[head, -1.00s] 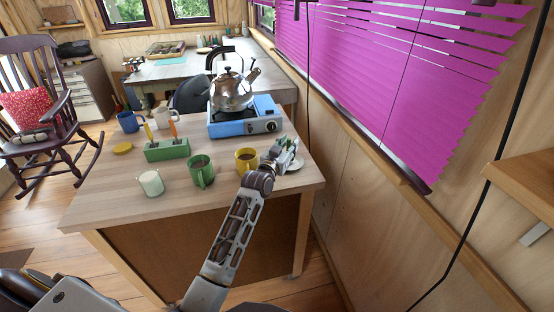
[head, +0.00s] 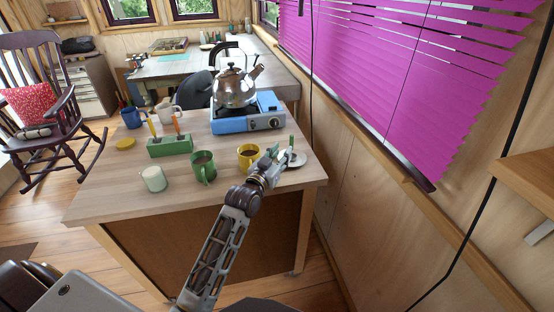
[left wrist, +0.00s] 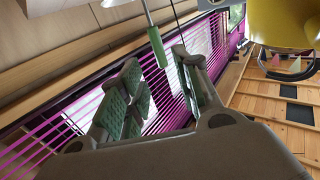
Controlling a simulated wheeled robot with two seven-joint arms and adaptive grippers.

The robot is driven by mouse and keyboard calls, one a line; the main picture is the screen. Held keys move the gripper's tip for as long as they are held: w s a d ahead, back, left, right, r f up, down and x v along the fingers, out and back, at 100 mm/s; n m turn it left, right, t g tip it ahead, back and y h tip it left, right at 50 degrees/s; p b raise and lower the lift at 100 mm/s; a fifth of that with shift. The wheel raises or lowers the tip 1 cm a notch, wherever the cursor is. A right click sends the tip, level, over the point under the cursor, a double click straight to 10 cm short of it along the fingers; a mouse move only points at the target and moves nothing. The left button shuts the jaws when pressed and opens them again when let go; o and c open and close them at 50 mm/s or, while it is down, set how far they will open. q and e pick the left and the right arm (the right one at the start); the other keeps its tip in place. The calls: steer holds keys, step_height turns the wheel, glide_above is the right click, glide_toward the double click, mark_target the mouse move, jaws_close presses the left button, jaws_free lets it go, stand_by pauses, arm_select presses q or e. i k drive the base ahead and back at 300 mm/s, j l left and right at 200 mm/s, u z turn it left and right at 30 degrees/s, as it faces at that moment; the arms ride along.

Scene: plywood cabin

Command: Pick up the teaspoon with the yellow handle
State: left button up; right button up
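A utensil with a yellow handle (head: 152,127) stands upright in the green holder block (head: 170,147) at the left of the table. Its lower end is hidden in the block. My left gripper (head: 268,163) is at the table's right side, beside the yellow mug (head: 247,160) and far to the right of the holder. In the left wrist view its fingers (left wrist: 163,85) are apart. A green-handled teaspoon (left wrist: 157,48) shows just past the gap between them; its green handle (head: 291,143) stands upright by the saucer in the head view. My right gripper is not in view.
An orange-handled utensil (head: 176,124) stands in the same block. A white cup (head: 154,179) and a green mug (head: 203,167) stand in front. A blue stove (head: 247,120) with a kettle (head: 236,88) is behind. A saucer (head: 293,160) lies right of my gripper.

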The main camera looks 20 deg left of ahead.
mark_target(151, 126)
steer(key=k+u, duration=0.2)
steer(key=u, duration=0.35)
steer(key=i+l+u, duration=0.1)
steer(key=u, duration=1.05)
steer(key=i+l, duration=0.05)
steer(key=i, duration=0.05)
